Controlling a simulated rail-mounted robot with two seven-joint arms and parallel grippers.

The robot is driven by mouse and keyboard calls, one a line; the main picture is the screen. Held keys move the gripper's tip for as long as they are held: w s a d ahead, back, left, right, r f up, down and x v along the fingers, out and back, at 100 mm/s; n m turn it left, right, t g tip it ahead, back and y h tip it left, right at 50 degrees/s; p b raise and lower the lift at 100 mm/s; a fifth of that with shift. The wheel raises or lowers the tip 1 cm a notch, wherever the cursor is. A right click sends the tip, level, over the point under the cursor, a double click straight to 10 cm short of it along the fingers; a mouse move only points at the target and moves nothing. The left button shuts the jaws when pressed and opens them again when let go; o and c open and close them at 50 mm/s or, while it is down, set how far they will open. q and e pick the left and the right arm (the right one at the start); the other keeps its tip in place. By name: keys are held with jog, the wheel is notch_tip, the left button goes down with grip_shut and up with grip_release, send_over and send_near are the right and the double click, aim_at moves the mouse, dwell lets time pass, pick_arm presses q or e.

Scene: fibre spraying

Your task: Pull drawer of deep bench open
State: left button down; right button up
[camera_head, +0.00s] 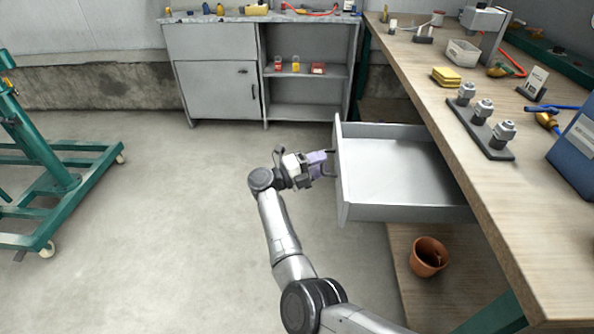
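The grey drawer (398,170) of the deep bench (456,112) stands pulled out to the left from under the wooden top. Its inside looks empty. My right gripper (326,164) is at the drawer's front panel, at the handle. The handle is mostly hidden by the fingers, and I cannot tell whether they are closed around it. My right arm comes up from the bottom of the view. My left gripper is not in view.
A terracotta pot (428,257) stands on the lower shelf below the drawer. A grey cabinet (215,85) stands at the back wall. A green wheeled frame (65,185) is at the left. The floor between is clear.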

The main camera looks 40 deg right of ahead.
jog(key=v, duration=1.2)
jog(key=shift+a, duration=0.3)
jog(key=shift+w, duration=0.1)
